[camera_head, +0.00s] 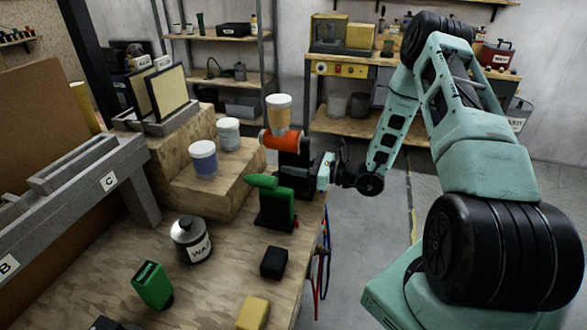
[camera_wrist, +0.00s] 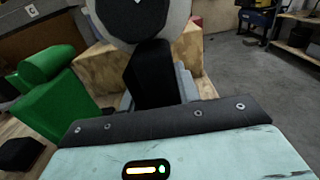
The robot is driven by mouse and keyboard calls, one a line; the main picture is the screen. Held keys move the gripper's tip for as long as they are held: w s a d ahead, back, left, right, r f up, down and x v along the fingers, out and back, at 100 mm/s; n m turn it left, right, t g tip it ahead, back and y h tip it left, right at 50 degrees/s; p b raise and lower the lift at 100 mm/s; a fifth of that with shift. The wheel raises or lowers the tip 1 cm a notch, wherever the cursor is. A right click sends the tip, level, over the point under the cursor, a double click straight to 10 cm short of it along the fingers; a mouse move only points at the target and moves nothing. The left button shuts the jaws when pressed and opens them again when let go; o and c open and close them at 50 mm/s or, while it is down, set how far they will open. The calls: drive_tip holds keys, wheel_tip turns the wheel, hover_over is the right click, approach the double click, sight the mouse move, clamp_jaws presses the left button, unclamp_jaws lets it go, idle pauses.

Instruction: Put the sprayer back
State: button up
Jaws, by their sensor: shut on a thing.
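The sprayer (camera_head: 279,140) has an orange body, a dark lower part and a pale cup with a white lid on top. It is upright near the bench's right edge in the head view. My gripper (camera_head: 308,172) reaches it from the right and is shut on its dark lower part. In the wrist view a black grip (camera_wrist: 153,75) stands in front of my gripper, below a large pale round part. Whether the sprayer's base touches the bench is hidden. A second, green sprayer-like tool (camera_head: 277,207) with a black base stands just nearer; it also shows in the wrist view (camera_wrist: 50,105).
A stepped wooden block (camera_head: 215,180) bears white-lidded jars left of the sprayer. Grey lettered racks (camera_head: 85,170) line the left.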

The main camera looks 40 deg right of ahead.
drive_tip(key=shift+f, duration=0.55)
drive_tip(key=shift+f, duration=0.15)
drive_tip(key=o, duration=0.7)
drive_tip(key=shift+c, duration=0.2)
drive_tip(key=shift+s+d, duration=0.1)
drive_tip(key=shift+s, duration=0.05)
drive_tip(key=b+v, duration=0.2)
drive_tip(key=v, duration=0.9)
drive_tip(key=shift+s+d, duration=0.2)
drive_tip(key=shift+s, duration=0.1)
